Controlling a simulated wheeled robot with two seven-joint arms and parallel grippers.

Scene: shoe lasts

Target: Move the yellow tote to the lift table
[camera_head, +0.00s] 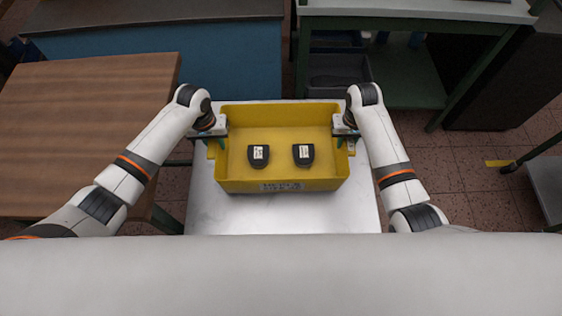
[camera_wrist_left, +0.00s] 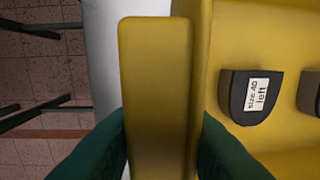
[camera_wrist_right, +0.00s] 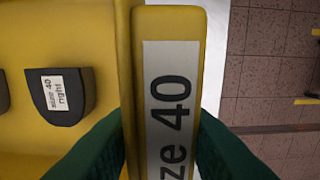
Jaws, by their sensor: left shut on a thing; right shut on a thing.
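The yellow tote (camera_head: 235,186) is in the middle of the head view, level, over a pale metal surface (camera_head: 290,215); I cannot tell whether it rests on it or hangs just above. Two dark shoe lasts stand inside: one (camera_head: 258,162) labelled "size 40 left", the other (camera_head: 303,160) "size 40 right". My left gripper (camera_head: 217,131) is shut on the tote's left handle (camera_wrist_left: 158,80). My right gripper (camera_head: 345,132) is shut on the right handle, which bears a "size 40" label (camera_wrist_right: 170,100).
A brown wooden table (camera_head: 80,110) stands at the left. A blue bench (camera_head: 190,65) and a green-framed bench (camera_head: 420,15) with shelves stand behind. A grey platform (camera_head: 548,185) is at the far right. Tiled floor (camera_head: 470,195) is open on the right.

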